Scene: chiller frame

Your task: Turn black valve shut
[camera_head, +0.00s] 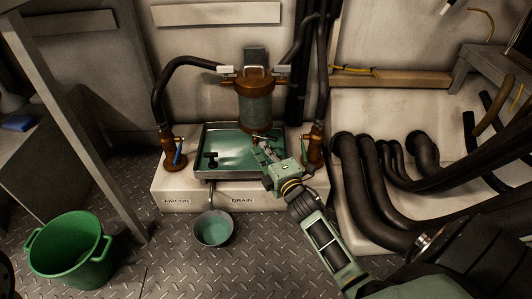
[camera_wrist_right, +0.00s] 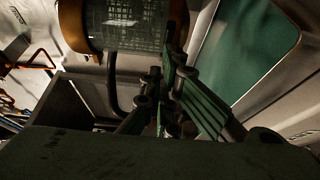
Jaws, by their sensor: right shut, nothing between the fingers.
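The black valve (camera_head: 211,160) shows in the head view as a small dark handle at the left side of the metal tray (camera_head: 203,140). My right gripper (camera_head: 259,145) is over the tray's right part, just below the brown strainer (camera_head: 254,112), to the right of the black valve and apart from it. Its fingers are closed with nothing between them. In the right wrist view the closed fingers (camera_wrist_right: 168,100) are in front of the strainer's mesh cylinder (camera_wrist_right: 130,25). I cannot make out the black valve clearly there. My left gripper is not in view.
Brown pipe valves stand left (camera_head: 173,150) and right (camera_head: 315,148) of the tray, the left one with a blue lever. A small bucket (camera_head: 213,229) stands below the drain. A green tub (camera_head: 70,250) is at lower left. Thick black hoses (camera_head: 375,190) fill the right.

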